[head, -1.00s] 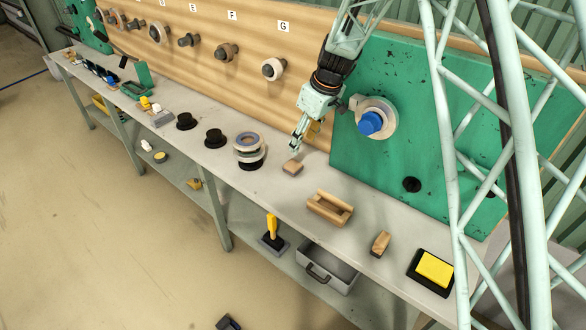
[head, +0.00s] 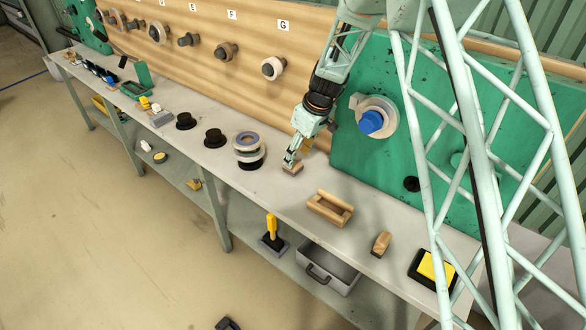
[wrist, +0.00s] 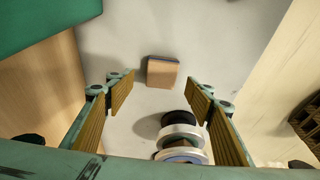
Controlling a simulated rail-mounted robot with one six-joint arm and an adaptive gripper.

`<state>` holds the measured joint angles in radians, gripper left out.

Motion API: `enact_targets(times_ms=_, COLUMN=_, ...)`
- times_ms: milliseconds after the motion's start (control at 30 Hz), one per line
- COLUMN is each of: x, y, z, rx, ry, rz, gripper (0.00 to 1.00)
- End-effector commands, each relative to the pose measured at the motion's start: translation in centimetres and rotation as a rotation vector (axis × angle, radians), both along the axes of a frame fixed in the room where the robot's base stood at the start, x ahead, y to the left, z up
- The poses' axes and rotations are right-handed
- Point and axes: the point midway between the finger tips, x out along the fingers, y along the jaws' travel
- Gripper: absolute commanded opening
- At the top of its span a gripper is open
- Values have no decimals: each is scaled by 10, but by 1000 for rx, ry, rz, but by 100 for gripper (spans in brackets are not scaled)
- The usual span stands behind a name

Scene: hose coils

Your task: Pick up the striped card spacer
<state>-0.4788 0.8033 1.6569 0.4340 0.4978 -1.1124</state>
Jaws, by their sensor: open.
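I cannot make out a clearly striped card spacer in these views. A small tan block (head: 293,170) with a dark edge lies on the bench under my gripper (head: 289,163). In the wrist view the block (wrist: 162,72) lies beyond the fingertips and between their lines, apart from both. My gripper (wrist: 161,93) is open and empty, with ribbed tan finger pads. A stack of grey and pale rings (head: 248,148) stands on a black base to the left of it. The stack also shows in the wrist view (wrist: 181,138), near the right finger.
A wooden tray (head: 330,208), another tan block (head: 381,243) and a yellow-topped black box (head: 432,269) lie to the right. Two black spindles (head: 214,138) stand left. A green board (head: 450,140) and pegged wooden panel (head: 200,60) rise behind.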

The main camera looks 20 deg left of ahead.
Motion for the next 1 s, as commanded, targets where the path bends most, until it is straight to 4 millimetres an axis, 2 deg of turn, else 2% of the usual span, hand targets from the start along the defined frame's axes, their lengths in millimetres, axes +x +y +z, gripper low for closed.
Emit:
enact_targets(times_ms=267, x=0, y=0, z=-2, rx=0, ry=0, rz=0, gripper=49)
enact_targets(times_ms=733, x=1, y=12, z=-42, rx=0, ry=1, rz=-1, gripper=49)
enact_targets(times_ms=1000, x=2, y=15, z=-50, rx=0, ry=0, rz=0, gripper=49)
